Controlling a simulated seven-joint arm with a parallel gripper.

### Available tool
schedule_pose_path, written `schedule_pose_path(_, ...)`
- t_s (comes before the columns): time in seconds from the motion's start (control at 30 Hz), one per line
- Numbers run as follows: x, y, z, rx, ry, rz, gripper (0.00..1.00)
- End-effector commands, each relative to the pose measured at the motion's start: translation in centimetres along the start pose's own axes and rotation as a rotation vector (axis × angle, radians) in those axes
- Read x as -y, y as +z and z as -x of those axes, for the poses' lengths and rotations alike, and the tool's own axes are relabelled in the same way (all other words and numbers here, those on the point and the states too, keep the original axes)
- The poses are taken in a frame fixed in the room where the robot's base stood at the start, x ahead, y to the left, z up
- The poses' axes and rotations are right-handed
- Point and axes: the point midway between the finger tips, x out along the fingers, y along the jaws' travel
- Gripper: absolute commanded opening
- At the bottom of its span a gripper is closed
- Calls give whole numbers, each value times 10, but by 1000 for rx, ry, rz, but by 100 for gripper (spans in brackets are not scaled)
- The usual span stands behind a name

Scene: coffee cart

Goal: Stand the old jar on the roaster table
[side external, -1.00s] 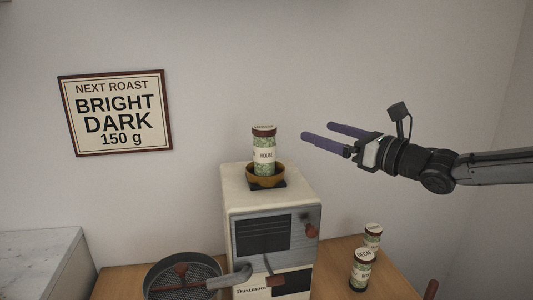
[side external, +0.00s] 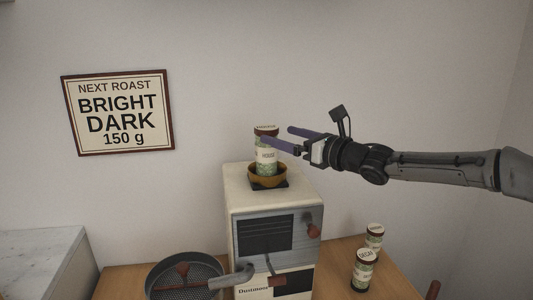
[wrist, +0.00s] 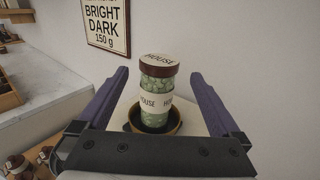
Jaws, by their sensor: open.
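A green patterned jar (side external: 265,158) with a brown lid and a HOUSE label stands upright in a brown bowl (side external: 252,178) on top of the cream roaster machine (side external: 236,195). My gripper (side external: 281,138) is open, its two purple fingers reaching in from the right at the jar's upper part. In the wrist view the jar (wrist: 157,98) appears between the open fingers (wrist: 157,85), with clear gaps on both sides.
A dark round sieve pan (side external: 165,270) sits on the table left of the machine. A sign (side external: 118,112) reading BRIGHT DARK 150 g hangs on the wall. A pale marble counter (side external: 38,262) is at the left. Bare table shows around the two jars.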

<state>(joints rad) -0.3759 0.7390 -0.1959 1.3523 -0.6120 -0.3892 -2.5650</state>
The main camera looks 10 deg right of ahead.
Motion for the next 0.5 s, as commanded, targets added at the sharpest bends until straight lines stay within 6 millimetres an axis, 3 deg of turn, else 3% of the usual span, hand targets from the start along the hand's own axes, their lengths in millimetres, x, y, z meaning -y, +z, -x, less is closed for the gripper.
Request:
schedule_pose_path(0.2,-2,-1,-28,2,2,2,100)
schedule_pose_path(0.5,-2,-1,-43,1,1,1,100)
